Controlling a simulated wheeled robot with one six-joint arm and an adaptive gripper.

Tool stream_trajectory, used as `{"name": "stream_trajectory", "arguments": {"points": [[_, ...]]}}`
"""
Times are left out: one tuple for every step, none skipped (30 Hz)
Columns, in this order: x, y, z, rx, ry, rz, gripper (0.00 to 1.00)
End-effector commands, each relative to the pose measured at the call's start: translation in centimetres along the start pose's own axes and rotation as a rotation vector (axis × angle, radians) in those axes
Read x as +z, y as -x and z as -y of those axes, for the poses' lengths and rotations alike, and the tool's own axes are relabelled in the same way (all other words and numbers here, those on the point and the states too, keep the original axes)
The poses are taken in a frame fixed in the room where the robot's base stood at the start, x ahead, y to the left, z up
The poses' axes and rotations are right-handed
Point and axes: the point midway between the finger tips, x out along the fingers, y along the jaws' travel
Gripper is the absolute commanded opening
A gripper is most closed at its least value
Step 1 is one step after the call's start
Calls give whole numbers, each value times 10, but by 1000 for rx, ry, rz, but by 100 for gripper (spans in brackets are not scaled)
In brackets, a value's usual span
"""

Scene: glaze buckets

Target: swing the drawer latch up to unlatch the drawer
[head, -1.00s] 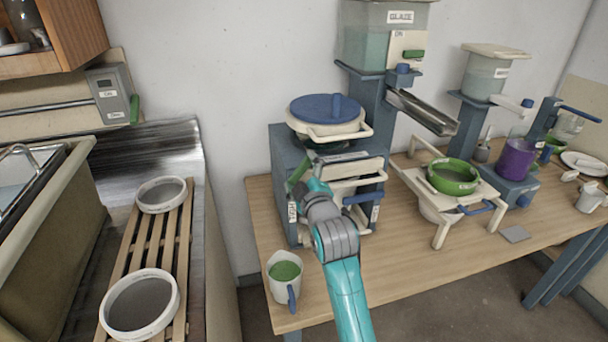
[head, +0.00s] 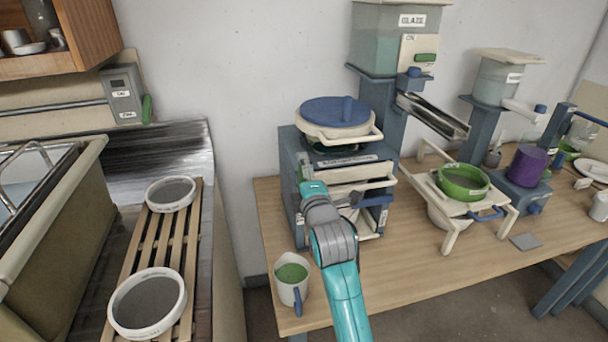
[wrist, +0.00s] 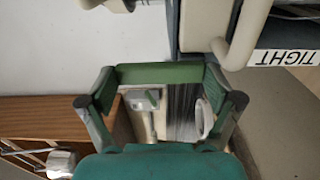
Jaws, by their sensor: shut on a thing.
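The green drawer latch (head: 304,167) is on the left front side of the blue-grey drawer cabinet (head: 290,150), mostly hidden behind my arm in the head view. It looks close to upright there. In the wrist view, the green latch bar (wrist: 158,73) spans between my two fingertips. My gripper (wrist: 161,88) is shut on it. In the head view my gripper's fingers are hidden by my teal and grey wrist. The cabinet's drawers have pale fronts (head: 365,185) with bar handles. A "TIGHT" label (wrist: 283,58) shows in the wrist view.
A cup of green glaze (head: 291,285) stands near the table's front left corner, close to my arm. A blue-lidded pot (head: 337,112) sits on the cabinet. A stand with a green-rimmed sieve (head: 462,182) is to the right. Bare table (head: 410,268) lies between.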

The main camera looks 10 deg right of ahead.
Motion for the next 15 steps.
{"name": "stream_trajectory", "arguments": {"points": [[0, 0, 2, -3, 6, 0, 28], [0, 0, 2, -3, 9, 0, 28], [-1, 0, 2, -3, 12, 0, 28], [-1, 0, 2, -3, 13, 0, 28], [-1, 0, 2, -3, 14, 0, 28], [-1, 0, 2, -3, 15, 0, 28], [-1, 0, 2, -3, 15, 0, 28], [-1, 0, 2, -3, 15, 0, 28], [-1, 0, 2, -3, 15, 0, 28], [-1, 0, 2, -3, 15, 0, 28], [-1, 0, 2, -3, 15, 0, 28], [-1, 0, 2, -3, 15, 0, 28], [-1, 0, 2, -3, 15, 0, 28], [-1, 0, 2, -3, 15, 0, 28], [-1, 0, 2, -3, 15, 0, 98]]}}
